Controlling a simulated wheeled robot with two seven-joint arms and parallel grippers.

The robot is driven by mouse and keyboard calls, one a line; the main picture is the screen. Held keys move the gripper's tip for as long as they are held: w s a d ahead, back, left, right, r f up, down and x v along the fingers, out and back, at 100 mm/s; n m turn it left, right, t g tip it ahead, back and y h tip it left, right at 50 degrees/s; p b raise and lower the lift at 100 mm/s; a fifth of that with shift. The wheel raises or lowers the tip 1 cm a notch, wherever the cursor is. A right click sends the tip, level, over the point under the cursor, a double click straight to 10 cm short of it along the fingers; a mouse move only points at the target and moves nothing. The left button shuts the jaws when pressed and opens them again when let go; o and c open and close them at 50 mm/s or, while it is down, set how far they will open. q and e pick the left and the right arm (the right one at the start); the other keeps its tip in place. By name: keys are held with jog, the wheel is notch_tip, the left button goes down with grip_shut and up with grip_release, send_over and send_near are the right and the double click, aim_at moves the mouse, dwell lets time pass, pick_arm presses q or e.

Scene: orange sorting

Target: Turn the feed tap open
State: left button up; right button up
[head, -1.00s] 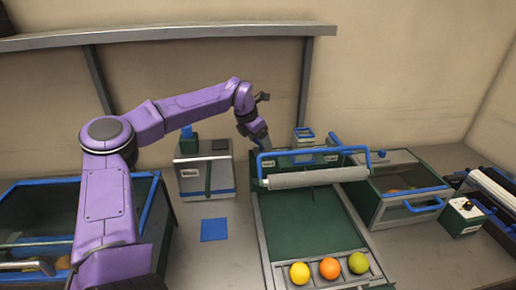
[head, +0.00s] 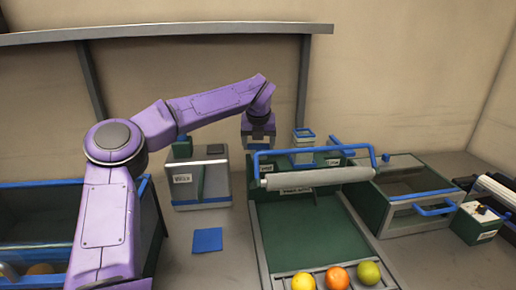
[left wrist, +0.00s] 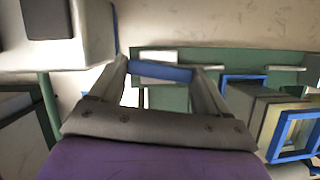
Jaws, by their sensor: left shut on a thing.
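The feed tap appears as a blue bar-shaped handle (left wrist: 162,72) in the left wrist view, in front of a green panel with white labels. My left gripper (left wrist: 160,78) has one finger on each side of this handle and is shut on it. In the head view my left gripper (head: 258,146) points down at the back left corner of the green feed unit (head: 310,238). The handle is mostly hidden there by the gripper. My right gripper is not in view.
A blue-framed roller (head: 318,178) spans the green unit. A yellow fruit (head: 303,282), an orange one (head: 338,278) and a green one (head: 368,273) lie at its front. A grey box (head: 200,182) stands left, a blue-handled bin (head: 410,190) right. A blue square (head: 207,240) lies on bare table.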

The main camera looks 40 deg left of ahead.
pick_arm(q)
jog(key=shift+w+n+g+y+b, duration=0.1)
jog(key=shift+n+g+y+b, duration=0.25)
jog(key=shift+n, duration=0.55)
jog(key=shift+a+r, duration=0.1)
jog(key=o, duration=1)
jog(key=shift+w+a, duration=0.1)
jog(key=v, duration=1)
jog(key=shift+r+b, duration=0.1)
jog(key=shift+b, duration=0.3)
